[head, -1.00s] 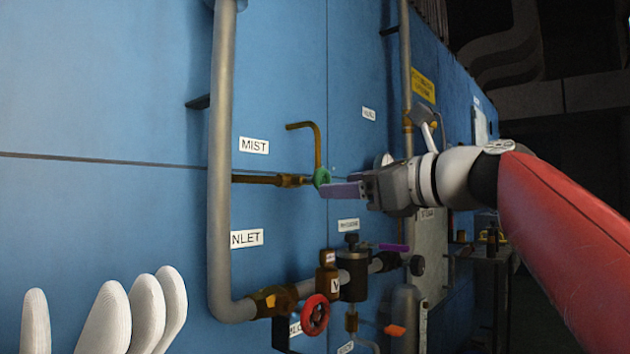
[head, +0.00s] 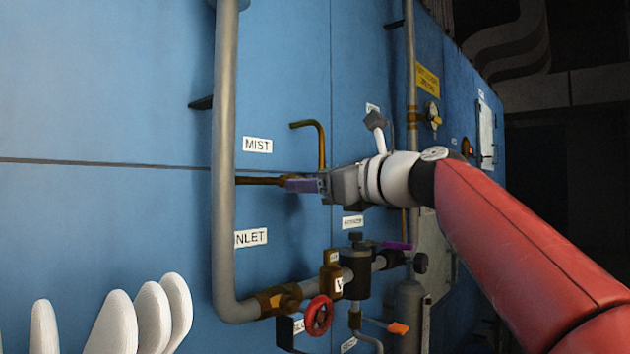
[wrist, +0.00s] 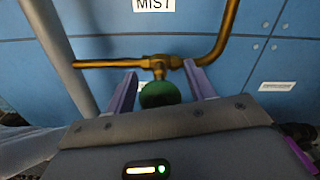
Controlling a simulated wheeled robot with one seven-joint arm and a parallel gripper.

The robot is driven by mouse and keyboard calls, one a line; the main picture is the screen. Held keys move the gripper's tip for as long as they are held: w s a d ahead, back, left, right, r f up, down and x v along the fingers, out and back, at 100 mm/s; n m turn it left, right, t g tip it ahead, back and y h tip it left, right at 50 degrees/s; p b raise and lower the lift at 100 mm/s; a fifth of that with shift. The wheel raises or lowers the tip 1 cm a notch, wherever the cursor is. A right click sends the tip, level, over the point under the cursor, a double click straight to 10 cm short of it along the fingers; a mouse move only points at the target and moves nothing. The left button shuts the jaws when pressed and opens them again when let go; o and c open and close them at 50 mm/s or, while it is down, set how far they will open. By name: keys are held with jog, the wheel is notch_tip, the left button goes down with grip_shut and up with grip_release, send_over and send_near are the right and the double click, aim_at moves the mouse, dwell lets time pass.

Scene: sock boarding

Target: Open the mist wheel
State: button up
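The mist wheel (wrist: 160,94) is a small green handwheel on a brass valve body (wrist: 157,67), below the MIST label (wrist: 154,5) in the wrist view. In the head view my gripper hides the wheel; the brass pipe (head: 258,181) and the MIST label (head: 257,145) show to its left. My gripper (head: 292,185) is up at the valve. In the wrist view my gripper (wrist: 160,85) is open, with one purple finger on each side of the green wheel and a visible gap to each.
A grey vertical pipe (head: 222,160) stands left of the valve. A bent brass pipe (head: 321,143) rises above it. Below are a red handwheel (head: 319,315) and a dark cylinder fitting (head: 356,272). White sock forms (head: 155,315) stand at lower left.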

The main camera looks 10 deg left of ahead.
jog(key=c, duration=0.8)
jog(key=shift+c, duration=0.2)
jog(key=shift+n, duration=0.4)
jog(key=shift+f+n+b, duration=0.2)
jog(key=shift+n+b, duration=2.4)
jog(key=shift+n, duration=14.9)
